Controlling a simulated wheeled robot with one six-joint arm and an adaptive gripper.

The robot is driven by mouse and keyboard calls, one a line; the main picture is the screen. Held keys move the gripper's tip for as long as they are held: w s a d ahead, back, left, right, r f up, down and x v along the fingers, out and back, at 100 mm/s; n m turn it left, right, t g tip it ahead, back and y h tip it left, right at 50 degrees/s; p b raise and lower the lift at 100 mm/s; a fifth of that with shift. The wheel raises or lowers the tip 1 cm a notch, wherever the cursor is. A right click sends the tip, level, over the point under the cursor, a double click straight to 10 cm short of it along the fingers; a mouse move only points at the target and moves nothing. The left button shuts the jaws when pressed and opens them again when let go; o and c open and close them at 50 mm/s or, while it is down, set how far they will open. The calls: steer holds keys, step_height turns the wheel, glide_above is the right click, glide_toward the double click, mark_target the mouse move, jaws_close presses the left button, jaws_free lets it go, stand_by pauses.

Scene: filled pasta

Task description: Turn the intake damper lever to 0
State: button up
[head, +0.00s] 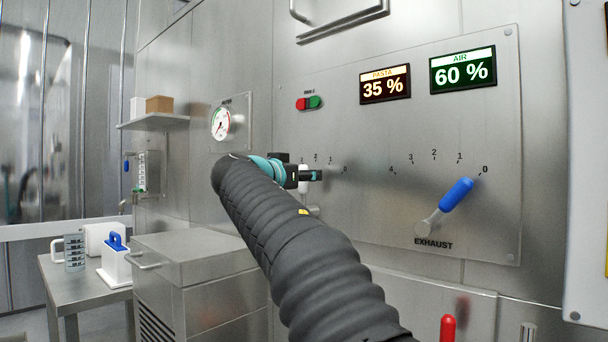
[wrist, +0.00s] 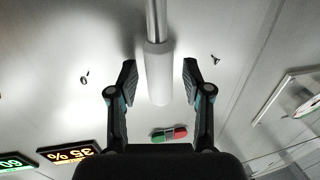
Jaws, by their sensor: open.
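A lever with a white handle (head: 304,180) is on the steel panel, partly hidden by my arm in the head view. Its label is hidden, but digits of its scale show around it, with a 0 on the right. The handle looks close to upright. In the wrist view the white handle (wrist: 158,80) on its metal rod lies between my two fingers, with gaps on both sides. My gripper (head: 313,175) is open around the handle; in the wrist view its fingertips (wrist: 160,72) stand apart on either side.
The exhaust lever (head: 457,194) with a blue handle points toward its 0 at right. Displays read PASTA 35 % (head: 385,84) and AIR 60 % (head: 463,69). A red and green button pair (head: 308,103) and a round gauge (head: 220,123) are nearby. A red handle (head: 448,328) is below.

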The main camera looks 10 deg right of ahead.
jaws_close()
steer(key=shift+f+b, duration=0.1)
steer(key=shift+b, duration=0.2)
